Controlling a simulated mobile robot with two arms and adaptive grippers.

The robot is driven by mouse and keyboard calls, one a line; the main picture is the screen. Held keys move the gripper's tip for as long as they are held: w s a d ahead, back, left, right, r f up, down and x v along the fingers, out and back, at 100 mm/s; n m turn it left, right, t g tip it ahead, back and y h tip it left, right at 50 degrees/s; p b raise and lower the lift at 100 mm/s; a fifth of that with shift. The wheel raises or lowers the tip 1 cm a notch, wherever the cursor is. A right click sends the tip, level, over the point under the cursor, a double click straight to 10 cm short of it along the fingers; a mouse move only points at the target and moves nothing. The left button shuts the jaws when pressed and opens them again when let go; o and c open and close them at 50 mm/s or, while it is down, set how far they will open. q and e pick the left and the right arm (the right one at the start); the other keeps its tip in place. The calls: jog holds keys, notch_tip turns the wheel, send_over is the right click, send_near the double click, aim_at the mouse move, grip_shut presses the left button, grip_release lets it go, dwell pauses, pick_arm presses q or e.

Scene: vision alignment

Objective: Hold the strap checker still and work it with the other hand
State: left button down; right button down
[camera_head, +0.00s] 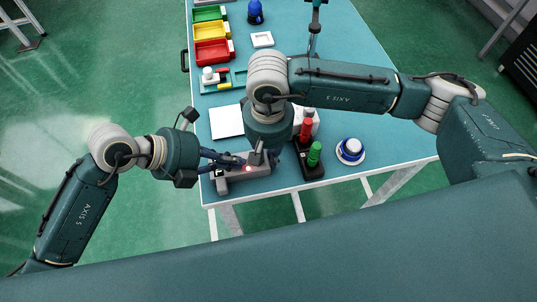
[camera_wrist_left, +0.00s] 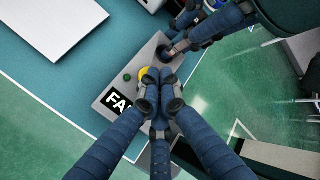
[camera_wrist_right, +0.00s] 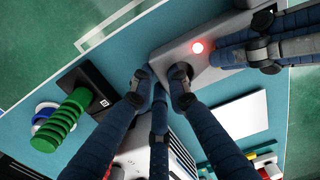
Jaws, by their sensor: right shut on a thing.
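The strap checker is a grey box (camera_head: 237,182) at the table's near left edge; it also shows in the left wrist view (camera_wrist_left: 117,85) and the right wrist view (camera_wrist_right: 212,67). It has a lit red lamp (camera_wrist_right: 197,47), a small dark green lamp (camera_wrist_left: 127,77), a partly hidden label reading "FA" (camera_wrist_left: 117,103) and a yellow button (camera_wrist_left: 144,73). My left gripper (camera_wrist_left: 160,82) has its fingertips together over the button, partly hiding it; contact is unclear. My right gripper (camera_wrist_right: 160,77) is shut on the checker's end, one finger on its top and one beyond its edge.
A black stand with red and green ring stacks (camera_head: 314,155) and a blue-white round object (camera_head: 350,150) stand to the right. A white panel (camera_head: 226,121) lies behind the checker. Coloured bins (camera_head: 212,52) are farther back. The table's front edge is close.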

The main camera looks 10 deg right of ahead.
pick_arm(q)
jog(key=shift+a, duration=0.1)
jog(key=shift+r, duration=3.1)
pick_arm(e)
jog(key=c, duration=1.6)
grip_release()
